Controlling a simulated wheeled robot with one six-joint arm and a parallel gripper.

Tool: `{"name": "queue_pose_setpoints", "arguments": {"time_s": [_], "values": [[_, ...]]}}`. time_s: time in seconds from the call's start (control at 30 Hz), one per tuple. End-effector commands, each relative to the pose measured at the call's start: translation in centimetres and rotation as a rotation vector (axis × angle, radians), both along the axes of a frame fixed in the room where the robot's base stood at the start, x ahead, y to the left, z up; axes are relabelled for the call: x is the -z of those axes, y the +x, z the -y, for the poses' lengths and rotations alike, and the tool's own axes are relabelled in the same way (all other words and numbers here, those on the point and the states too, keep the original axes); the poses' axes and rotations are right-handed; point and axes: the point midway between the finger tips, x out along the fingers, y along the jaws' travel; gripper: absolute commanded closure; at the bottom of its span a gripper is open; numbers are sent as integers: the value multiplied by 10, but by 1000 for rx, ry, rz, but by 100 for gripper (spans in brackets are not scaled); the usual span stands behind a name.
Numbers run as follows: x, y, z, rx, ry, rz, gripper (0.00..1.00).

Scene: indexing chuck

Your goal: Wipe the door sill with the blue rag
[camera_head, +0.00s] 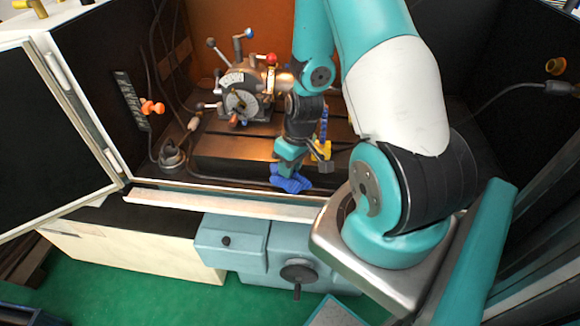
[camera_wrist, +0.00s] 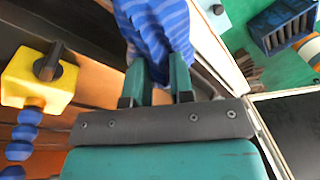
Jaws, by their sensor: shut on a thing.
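The blue rag (camera_head: 290,183) hangs from my gripper (camera_head: 289,160) in the head view, just behind the right part of the door sill. In the wrist view the striped blue rag (camera_wrist: 157,30) is between the fingertips of my gripper (camera_wrist: 158,75), which is shut on it. The door sill (camera_head: 220,204) is a pale strip along the front opening of the machine. Its right end is hidden behind my arm. In the wrist view a pale edge (camera_wrist: 222,55) runs beside the rag. I cannot tell whether the rag touches the sill.
The indexing chuck (camera_head: 242,97) stands on the machine table behind my gripper. A yellow block (camera_wrist: 38,78) with a blue segmented hose (camera_wrist: 24,128) is close beside my gripper. The open door (camera_head: 60,130) stands at the left. A grey-blue box with a handle (camera_head: 270,250) sits below the sill.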

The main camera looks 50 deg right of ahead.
Motion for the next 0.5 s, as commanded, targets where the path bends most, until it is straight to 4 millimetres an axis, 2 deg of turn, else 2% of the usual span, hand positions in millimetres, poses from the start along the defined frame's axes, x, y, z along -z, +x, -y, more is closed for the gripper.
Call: {"name": "queue_pose_setpoints", "arguments": {"time_s": [0.27,0.5], "values": [[-1,0,0,0,0,0,100],[-19,0,0,0,0,1,100]]}}
